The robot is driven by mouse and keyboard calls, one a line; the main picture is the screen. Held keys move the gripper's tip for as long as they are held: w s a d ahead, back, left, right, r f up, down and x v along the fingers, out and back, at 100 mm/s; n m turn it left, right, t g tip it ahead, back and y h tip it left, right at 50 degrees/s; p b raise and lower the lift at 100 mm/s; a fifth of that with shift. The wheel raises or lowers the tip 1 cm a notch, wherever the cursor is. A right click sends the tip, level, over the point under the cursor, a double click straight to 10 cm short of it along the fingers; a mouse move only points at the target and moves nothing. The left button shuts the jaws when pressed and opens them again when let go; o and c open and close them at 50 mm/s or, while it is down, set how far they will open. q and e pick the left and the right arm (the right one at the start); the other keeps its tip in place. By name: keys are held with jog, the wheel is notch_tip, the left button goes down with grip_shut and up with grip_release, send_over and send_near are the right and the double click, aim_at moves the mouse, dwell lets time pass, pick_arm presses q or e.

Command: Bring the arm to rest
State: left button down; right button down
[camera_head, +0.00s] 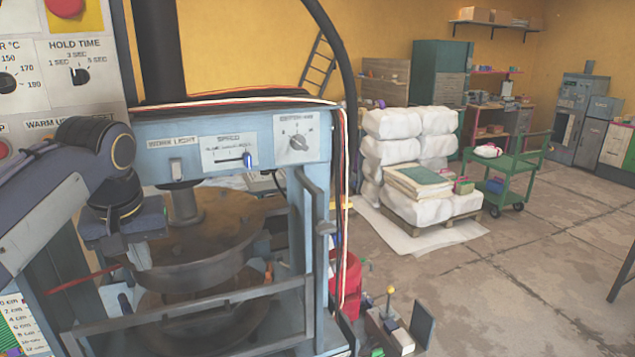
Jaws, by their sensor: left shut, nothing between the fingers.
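My left arm comes in from the left edge and bends down in front of the blue press frame (308,200). My left gripper (140,257) points down at the left of the press, in front of the round brown plates. It is shut and holds nothing. The upper round plate (205,268) hangs under the press's crossbar, and the lower one (200,315) is partly hidden behind a grey front rail (190,318). I cannot tell whether the gripper touches the plate. My right gripper is out of view.
The press crossbar carries a slider (247,159) and a knob (297,142). A control panel (75,60) stands at upper left. A red bucket (347,285) and a small lever box (390,330) stand right of the press.

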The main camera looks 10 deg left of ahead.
pick_arm(q)
jog(key=s+d+f+m+t+h, duration=0.1)
jog(key=s+d+f+m+h, duration=0.1)
jog(key=s+d+f, duration=0.5)
jog(key=s+d+f+m+t+h, duration=0.1)
jog(key=s+d+f+m+h, duration=0.1)
jog(key=s+d+f, duration=0.6)
notch_tip(320, 180, down, 5)
jog(key=shift+s+r+m+t+h, duration=0.15)
jog(key=shift+s+m+t+h, duration=0.15)
jog(key=shift+s+h, duration=0.5)
